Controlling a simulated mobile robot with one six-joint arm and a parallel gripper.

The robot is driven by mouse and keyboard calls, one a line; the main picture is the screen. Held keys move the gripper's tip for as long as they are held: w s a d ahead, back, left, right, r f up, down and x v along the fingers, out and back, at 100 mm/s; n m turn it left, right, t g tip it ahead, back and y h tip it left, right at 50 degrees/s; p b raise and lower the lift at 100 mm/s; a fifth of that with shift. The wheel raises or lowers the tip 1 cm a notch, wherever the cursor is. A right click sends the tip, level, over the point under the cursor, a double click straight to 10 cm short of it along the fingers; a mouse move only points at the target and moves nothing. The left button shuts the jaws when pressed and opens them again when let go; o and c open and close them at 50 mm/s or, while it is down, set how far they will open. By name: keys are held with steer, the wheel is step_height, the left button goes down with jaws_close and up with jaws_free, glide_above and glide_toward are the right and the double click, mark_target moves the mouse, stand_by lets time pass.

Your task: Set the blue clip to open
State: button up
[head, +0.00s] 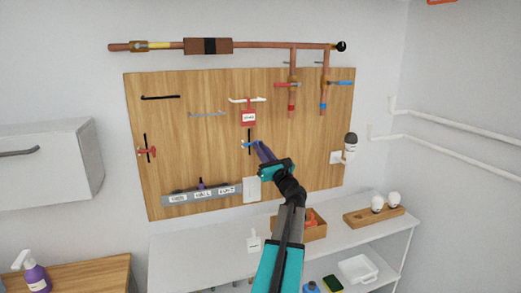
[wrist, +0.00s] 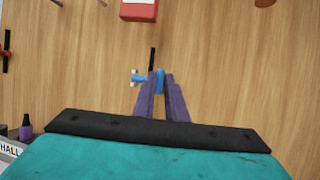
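The blue clip (head: 248,144) is on the wooden board, on a short upright black bar, below a red tag. In the wrist view, a pale blue and white part of the blue clip (wrist: 137,78) shows left of the fingers, and a brighter blue part stands between the fingertips. My gripper (head: 260,146) is at the clip, its purple fingers reaching to the board. In the wrist view, my gripper (wrist: 159,82) has only a narrow gap, which the blue part appears to fill. The clip's right part is hidden by the fingers in the head view.
A red clip (head: 147,151) sits on a similar bar at left. A red tag (head: 248,118) hangs from a white hook above. A labelled grey rail (head: 200,194) runs below left. A copper pipe with red and blue valves is above right. A shelf (head: 190,250) stands beneath.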

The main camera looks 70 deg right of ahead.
jaws_close()
